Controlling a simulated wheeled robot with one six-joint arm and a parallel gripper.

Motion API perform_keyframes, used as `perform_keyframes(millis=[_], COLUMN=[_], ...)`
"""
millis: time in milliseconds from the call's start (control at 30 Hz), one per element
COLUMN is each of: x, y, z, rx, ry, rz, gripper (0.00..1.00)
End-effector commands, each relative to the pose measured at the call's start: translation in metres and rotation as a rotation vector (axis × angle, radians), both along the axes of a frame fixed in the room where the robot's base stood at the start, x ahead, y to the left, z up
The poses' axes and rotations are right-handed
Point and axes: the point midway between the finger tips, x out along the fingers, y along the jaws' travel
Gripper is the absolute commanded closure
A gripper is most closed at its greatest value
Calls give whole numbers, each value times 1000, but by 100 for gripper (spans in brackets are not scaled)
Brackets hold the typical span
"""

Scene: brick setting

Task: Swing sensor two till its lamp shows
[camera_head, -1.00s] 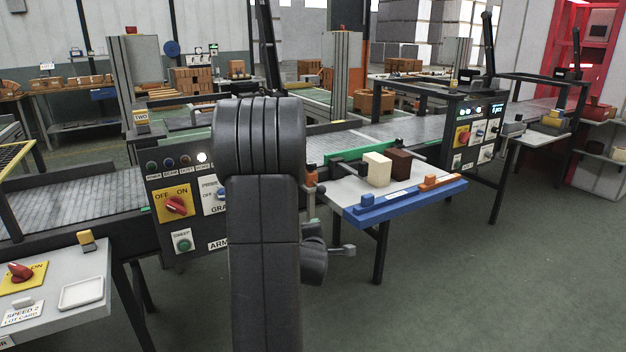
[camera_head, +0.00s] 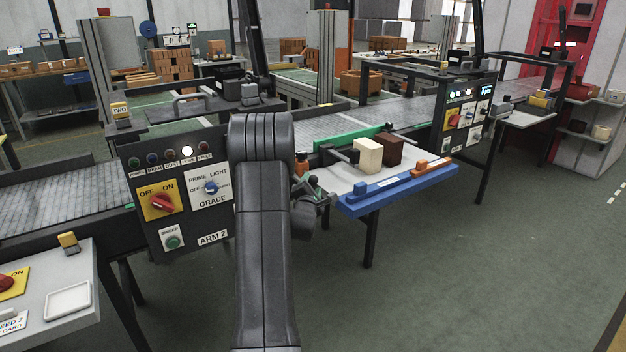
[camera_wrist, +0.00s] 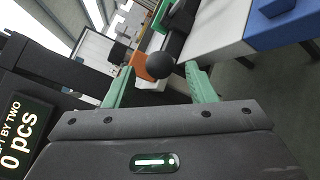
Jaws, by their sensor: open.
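A small orange part with a dark top (camera_head: 302,164) stands at the left end of the white side table. My gripper (camera_head: 318,188) is beside it, partly hidden by my arm. In the wrist view, my open green fingers (camera_wrist: 160,86) stand either side of a black ball knob (camera_wrist: 160,65) on a dark rod. An orange block (camera_wrist: 145,67) is behind it. On the ARM 2 panel (camera_head: 180,195), one white lamp (camera_head: 187,151) is lit.
The white side table (camera_head: 345,185) has a blue front rail (camera_head: 400,191), a cream block (camera_head: 368,155) and a brown block (camera_head: 392,149). A green bar (camera_head: 350,148) runs along the conveyor. A dark display (camera_wrist: 22,130) reads 0 pcs. Open floor lies in front.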

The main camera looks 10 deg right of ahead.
Motion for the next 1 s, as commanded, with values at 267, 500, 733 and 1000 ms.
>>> perform_keyframes(millis=[267,500,733,1000], x=[31,37,36,36], y=[-11,-13,-13,-13], z=[0,0,0,0], rx=[-1,-1,0,0], ry=[1,1,1,1], rz=[1,1,1,1], gripper=[50,50,63,100])
